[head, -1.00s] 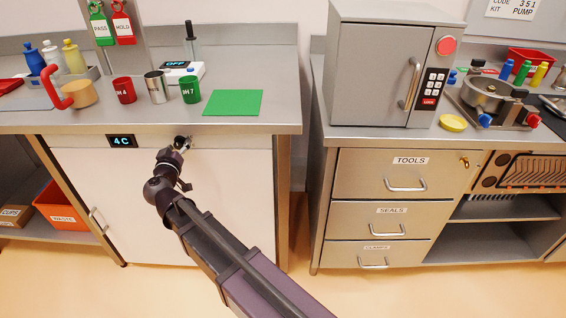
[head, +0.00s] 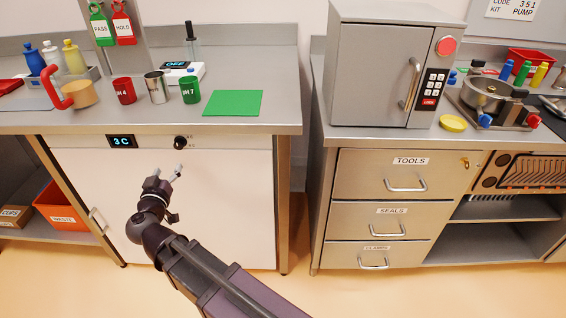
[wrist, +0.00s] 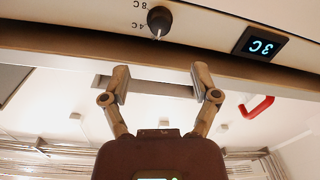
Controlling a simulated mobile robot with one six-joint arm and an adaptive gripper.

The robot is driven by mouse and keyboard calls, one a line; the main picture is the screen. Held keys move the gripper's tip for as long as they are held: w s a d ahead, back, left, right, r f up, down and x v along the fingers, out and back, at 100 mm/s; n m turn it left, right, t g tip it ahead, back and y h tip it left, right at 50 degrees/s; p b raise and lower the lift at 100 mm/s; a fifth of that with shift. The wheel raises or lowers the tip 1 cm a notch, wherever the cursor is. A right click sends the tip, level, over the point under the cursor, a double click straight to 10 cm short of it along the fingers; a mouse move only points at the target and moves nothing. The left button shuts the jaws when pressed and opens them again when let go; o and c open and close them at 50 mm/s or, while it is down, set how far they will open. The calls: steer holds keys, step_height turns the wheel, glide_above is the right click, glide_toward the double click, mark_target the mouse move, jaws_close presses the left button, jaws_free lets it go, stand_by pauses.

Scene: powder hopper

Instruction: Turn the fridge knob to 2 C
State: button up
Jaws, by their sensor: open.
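The fridge knob (head: 180,142) is a small dark round knob on the pale strip under the left counter. It also shows in the wrist view (wrist: 159,22), with a light pointer mark and the labels "8 C" and "4 C" beside it. The fridge display (head: 122,141) reads 3 C, and it also shows in the wrist view (wrist: 261,45), upside down. My gripper (head: 170,170) is open and empty, below the knob and apart from it. In the wrist view its two fingers (wrist: 160,84) are spread, with the knob beyond their tips.
Cups, a green mat (head: 233,103) and a red-handled item (head: 57,88) stand on the counter above. A drawer cabinet (head: 385,205) stands to the right.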

steer(key=w+d+m+g+h+p, duration=0.1)
steer(key=d+g+p, duration=0.4)
steer(key=d, duration=1)
steer(key=w+d+m+g+h+p, duration=0.1)
steer(key=d+g+h+p, duration=0.3)
steer(key=d, duration=1.1)
steer(key=m+g+p, duration=0.1)
steer(key=g+p, duration=0.1)
steer(key=p, duration=0.2)
steer(key=shift+d+f, duration=0.15)
steer(key=shift+d, duration=0.25)
